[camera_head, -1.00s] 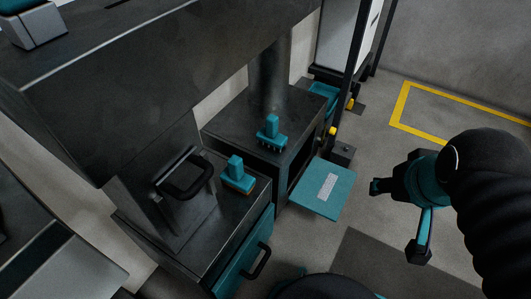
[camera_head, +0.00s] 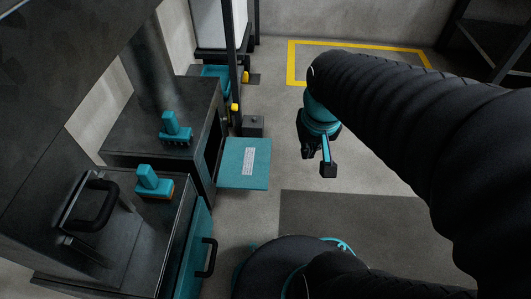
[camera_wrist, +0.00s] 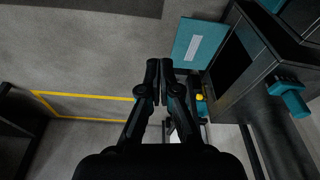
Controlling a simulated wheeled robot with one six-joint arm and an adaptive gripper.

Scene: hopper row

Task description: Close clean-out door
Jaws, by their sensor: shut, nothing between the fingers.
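The clean-out door is a teal panel (camera_head: 245,163) with a pale label. It hangs open, swung out from the dark hopper box (camera_head: 160,120), whose dark opening shows beside it. It also shows in the wrist view, the teal panel (camera_wrist: 198,45) at the upper right with the opening to its right. My gripper (camera_head: 306,142) is right of the door in the head view, apart from it, over the floor. In the wrist view my gripper (camera_wrist: 159,70) has its black fingers together with nothing between them, left of and below the panel.
A nearer box has a shut teal front with a black handle (camera_head: 207,257). Teal clamp-like fittings (camera_head: 175,128) stand on the boxes. A dark post (camera_head: 232,70) and small block (camera_head: 253,126) are behind the door. The floor is clear right of the door, with yellow marking (camera_head: 290,65) beyond.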

